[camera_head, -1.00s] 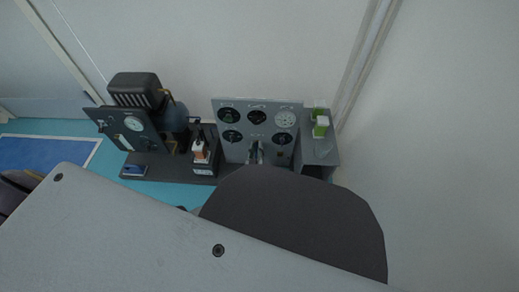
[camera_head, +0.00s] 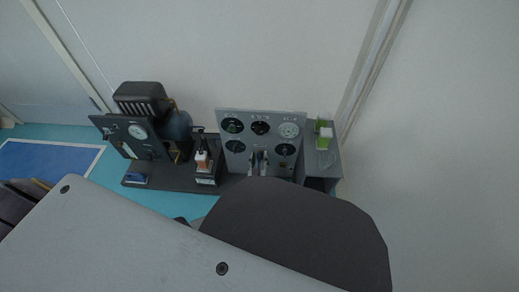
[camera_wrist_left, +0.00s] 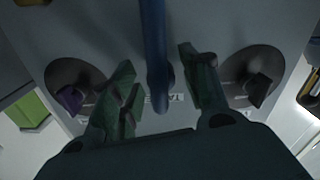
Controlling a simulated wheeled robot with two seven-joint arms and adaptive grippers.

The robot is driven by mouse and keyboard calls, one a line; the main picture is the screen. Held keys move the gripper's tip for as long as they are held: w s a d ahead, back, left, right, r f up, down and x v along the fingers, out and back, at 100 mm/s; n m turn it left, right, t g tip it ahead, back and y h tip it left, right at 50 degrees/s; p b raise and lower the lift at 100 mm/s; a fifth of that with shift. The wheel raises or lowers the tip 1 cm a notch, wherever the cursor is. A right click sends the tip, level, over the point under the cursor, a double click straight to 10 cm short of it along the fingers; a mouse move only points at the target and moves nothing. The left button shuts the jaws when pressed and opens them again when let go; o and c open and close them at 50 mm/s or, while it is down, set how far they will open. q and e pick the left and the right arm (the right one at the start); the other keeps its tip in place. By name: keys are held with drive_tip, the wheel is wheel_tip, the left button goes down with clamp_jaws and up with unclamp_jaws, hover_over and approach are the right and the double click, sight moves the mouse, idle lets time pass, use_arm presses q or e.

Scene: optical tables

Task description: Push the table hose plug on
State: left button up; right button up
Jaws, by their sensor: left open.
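A grey upright panel (camera_head: 272,126) with dials and knobs stands against the wall in the head view. My left gripper (camera_head: 258,162) is in front of its lower middle, seen small and partly hidden by a dark rounded part below it. In the left wrist view the left gripper (camera_wrist_left: 162,105) is open, its two green-grey fingers spread apart. A blue hose (camera_wrist_left: 153,45) comes down from the top of that view, and its lower end lies between the fingers, with gaps on both sides. I cannot clearly make out a separate plug. My right gripper is not in view.
Two round knobs (camera_wrist_left: 253,78) (camera_wrist_left: 75,86) flank the fingers close by. Left of the panel are a black machine with a gauge (camera_head: 137,131) and a small orange-and-white bottle (camera_head: 203,160). Green-and-white containers (camera_head: 325,138) stand on a grey box to the right.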

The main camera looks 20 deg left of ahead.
use_arm(q)
drive_tip(key=shift+r, duration=4.8)
drive_tip(key=shift+a, duration=0.1)
